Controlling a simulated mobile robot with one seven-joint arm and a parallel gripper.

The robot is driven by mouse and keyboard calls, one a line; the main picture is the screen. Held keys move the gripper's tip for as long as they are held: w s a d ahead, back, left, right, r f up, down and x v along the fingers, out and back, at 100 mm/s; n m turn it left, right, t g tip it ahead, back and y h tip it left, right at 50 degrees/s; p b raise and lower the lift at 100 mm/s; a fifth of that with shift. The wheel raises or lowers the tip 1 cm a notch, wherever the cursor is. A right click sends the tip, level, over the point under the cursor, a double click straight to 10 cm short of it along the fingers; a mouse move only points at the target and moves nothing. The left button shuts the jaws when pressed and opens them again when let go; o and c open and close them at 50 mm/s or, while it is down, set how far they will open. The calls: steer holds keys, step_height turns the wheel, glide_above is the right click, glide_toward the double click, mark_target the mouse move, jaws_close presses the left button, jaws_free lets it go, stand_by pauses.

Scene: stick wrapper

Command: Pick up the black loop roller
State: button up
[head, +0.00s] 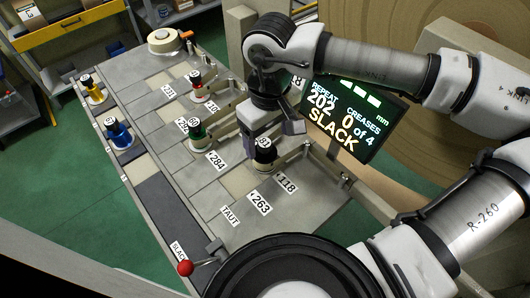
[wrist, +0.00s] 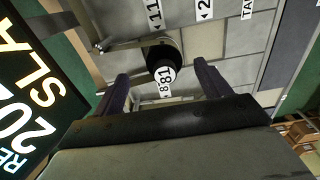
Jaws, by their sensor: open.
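The black loop roller (head: 265,161) stands on the grey bench with a white label reading 81 on top. It also shows in the wrist view (wrist: 160,56), just beyond the fingers and between their lines. My gripper (head: 272,141) is open over the roller in the head view, one finger on each side of its top. I cannot tell whether the fingers touch the roller. Part of its far side is hidden by my gripper in the head view.
Red (head: 197,88), green (head: 195,134), blue (head: 119,132) and yellow (head: 93,92) rollers stand along the bench. A display (head: 352,118) reading SLACK stands close to my arm. A red-knobbed lever (head: 184,268) is at the front. Metal brackets (head: 325,160) edge the right side.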

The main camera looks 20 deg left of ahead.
steer(key=f, duration=0.2)
steer(key=a+f+p, duration=0.1)
steer(key=f, duration=0.1)
steer(key=shift+f, duration=0.75)
steer(key=c, duration=1.2)
